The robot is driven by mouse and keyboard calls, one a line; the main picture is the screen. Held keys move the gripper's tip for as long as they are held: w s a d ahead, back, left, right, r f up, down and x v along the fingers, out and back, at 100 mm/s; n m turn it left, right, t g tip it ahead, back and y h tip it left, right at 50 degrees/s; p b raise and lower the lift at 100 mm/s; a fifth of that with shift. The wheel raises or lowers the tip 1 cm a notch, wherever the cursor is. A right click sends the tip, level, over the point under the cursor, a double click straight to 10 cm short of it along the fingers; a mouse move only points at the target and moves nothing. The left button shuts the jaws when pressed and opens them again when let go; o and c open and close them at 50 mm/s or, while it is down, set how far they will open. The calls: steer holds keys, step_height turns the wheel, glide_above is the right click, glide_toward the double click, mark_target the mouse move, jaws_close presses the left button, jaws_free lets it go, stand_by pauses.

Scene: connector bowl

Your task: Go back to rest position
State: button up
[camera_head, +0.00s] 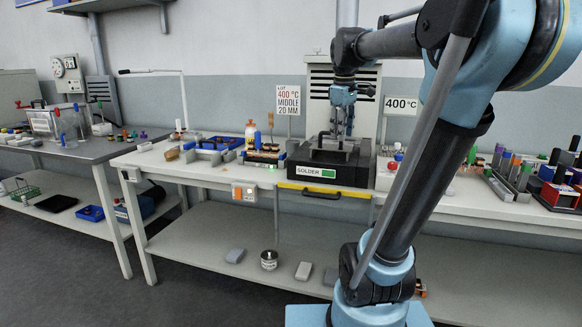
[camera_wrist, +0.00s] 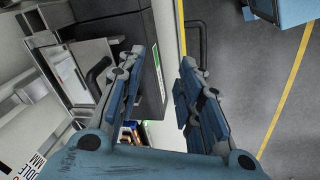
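My gripper (camera_head: 341,132) hangs in front of the back wall and over the black solder station (camera_head: 300,177) in the head view. In the wrist view my gripper (camera_wrist: 170,57) shows two blue-grey fingers standing apart, with nothing held between them. The station's dark body also shows in the wrist view (camera_wrist: 118,25), beyond and left of the fingers. My arm reaches up from the lower right and bends over towards the bench. I cannot tell how high the fingertips are above the station.
The long workbench (camera_head: 150,160) carries trays, a bottle (camera_head: 250,134) and small coloured parts. A second table (camera_head: 85,150) stands left. My arm hides part of the right bench. Grey floor (camera_head: 80,260) is clear at the front left.

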steer(key=s+f+m, duration=0.5)
steer(key=s+f, duration=0.6)
steer(key=f, duration=0.3)
steer(key=s+d+f+m, duration=0.1)
steer(key=s+f+m, duration=0.3)
steer(key=s+f, duration=0.7)
step_height(320, 180, down, 4)
steer(key=shift+d+r+m, duration=0.25)
steer(key=shift+m, duration=0.15)
steer(key=shift+w+f, duration=0.2)
steer(key=shift+w, duration=0.15)
